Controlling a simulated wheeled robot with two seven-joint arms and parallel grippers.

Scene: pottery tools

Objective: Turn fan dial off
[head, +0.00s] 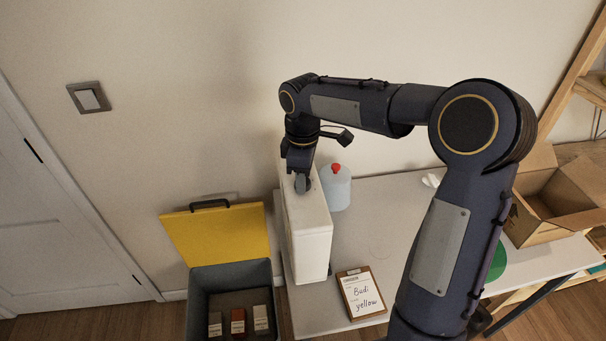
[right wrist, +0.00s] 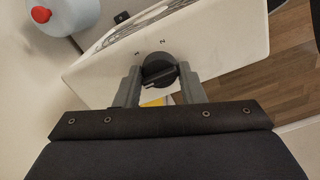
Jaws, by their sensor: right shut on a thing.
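The fan is a white box-shaped body (head: 307,228) standing on the left end of the white table. In the right wrist view its white casing (right wrist: 220,50) shows part of a round dark grille at the top. A black round dial (right wrist: 158,69) sits on the casing with small marks beside it. My right gripper (head: 302,183) reaches down onto the fan's top. In the right wrist view my right gripper (right wrist: 160,84) has one finger on each side of the dial and is shut on it. The dial's exact setting is hard to read. My left gripper is not in view.
A pale blue jug (head: 337,190) with a red cap stands just behind the fan. A clipboard (head: 361,293) lies on the white table (head: 400,190). A grey bin (head: 200,295) with a yellow lid (head: 215,235) stands left. A cardboard box (head: 550,205) is at right.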

